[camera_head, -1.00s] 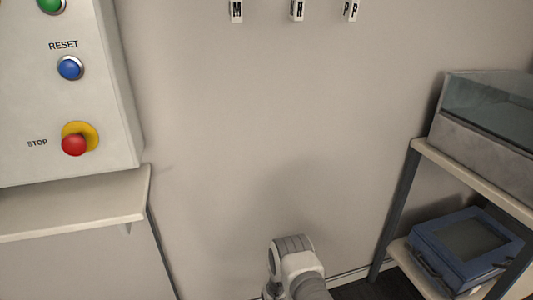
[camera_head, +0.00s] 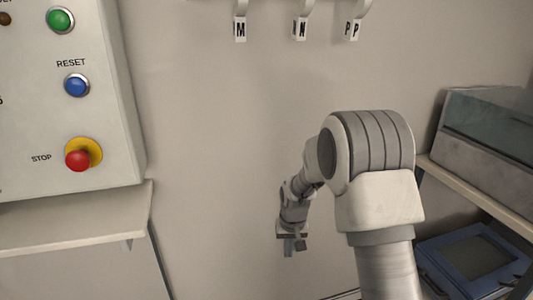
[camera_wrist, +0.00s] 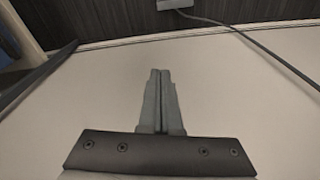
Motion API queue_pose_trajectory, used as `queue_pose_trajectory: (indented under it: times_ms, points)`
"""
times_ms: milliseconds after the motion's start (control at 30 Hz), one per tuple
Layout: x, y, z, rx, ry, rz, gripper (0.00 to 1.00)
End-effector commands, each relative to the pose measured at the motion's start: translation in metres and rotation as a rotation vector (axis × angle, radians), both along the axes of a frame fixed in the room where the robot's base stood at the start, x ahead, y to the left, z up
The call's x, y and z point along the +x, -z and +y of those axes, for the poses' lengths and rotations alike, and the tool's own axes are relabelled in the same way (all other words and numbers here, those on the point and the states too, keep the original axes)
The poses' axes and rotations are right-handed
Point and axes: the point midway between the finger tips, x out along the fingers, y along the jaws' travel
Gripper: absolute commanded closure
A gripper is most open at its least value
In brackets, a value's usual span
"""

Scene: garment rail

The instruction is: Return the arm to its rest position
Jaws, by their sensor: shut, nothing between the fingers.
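My arm rises at the lower right of the head view, bends at a large grey joint and reaches away toward the wall. My gripper (camera_head: 293,246) hangs at its far end, pointing down, in front of the bare wall. In the wrist view the two fingers of my gripper (camera_wrist: 159,72) lie together, shut, with nothing between them.
A control box with a green button (camera_head: 60,20), a blue reset button (camera_head: 76,85) and a red stop button (camera_head: 78,160) is at left above a shelf (camera_head: 75,218). Labelled hooks (camera_head: 301,28) are on the wall. A rack (camera_head: 470,188) with a blue case (camera_head: 475,262) stands right.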

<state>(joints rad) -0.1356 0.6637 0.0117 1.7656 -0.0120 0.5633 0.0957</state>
Motion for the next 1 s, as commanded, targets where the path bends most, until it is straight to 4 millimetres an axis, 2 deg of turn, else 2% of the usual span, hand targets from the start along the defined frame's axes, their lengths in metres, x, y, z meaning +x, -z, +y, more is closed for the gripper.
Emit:
queue_pose_trajectory:
  times_ms: [33, 200, 500, 800, 1000]
  points:
    - [-0.005, -0.024, -0.004, 0.002, 0.003, -0.019, 1.00]
    - [-0.029, -0.087, -0.017, 0.003, 0.011, -0.064, 1.00]
    - [-0.090, -0.175, -0.039, 0.005, 0.025, -0.142, 1.00]
    - [-0.168, -0.233, -0.058, 0.003, 0.040, -0.219, 1.00]
    - [-0.222, -0.253, -0.067, 0.001, 0.048, -0.271, 1.00]
